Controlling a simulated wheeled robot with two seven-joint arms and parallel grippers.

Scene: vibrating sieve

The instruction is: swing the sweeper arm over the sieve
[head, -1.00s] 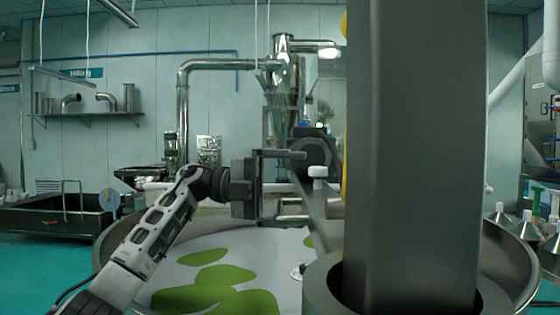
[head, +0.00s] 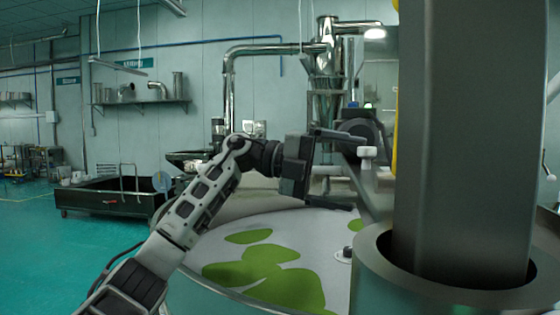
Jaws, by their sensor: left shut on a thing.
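The sieve (head: 325,225) is a wide round pan with a pale floor and several green patches, in the lower middle of the head view. The sweeper arm (head: 373,192) is a grey bar running out over the sieve from the collar of a thick dark column; a white knob (head: 367,152) stands near its outer end. My left gripper (head: 358,172) comes in from the left above the sieve, with its fingers at the sweeper arm's outer end. It is shut on the sweeper arm; the exact contact is partly hidden. My right gripper is out of view.
The thick dark column (head: 463,150) and its round collar (head: 380,270) fill the right side and hide part of the sieve. A dark low tank (head: 105,195) stands at the left. The green floor (head: 50,245) at left front is clear.

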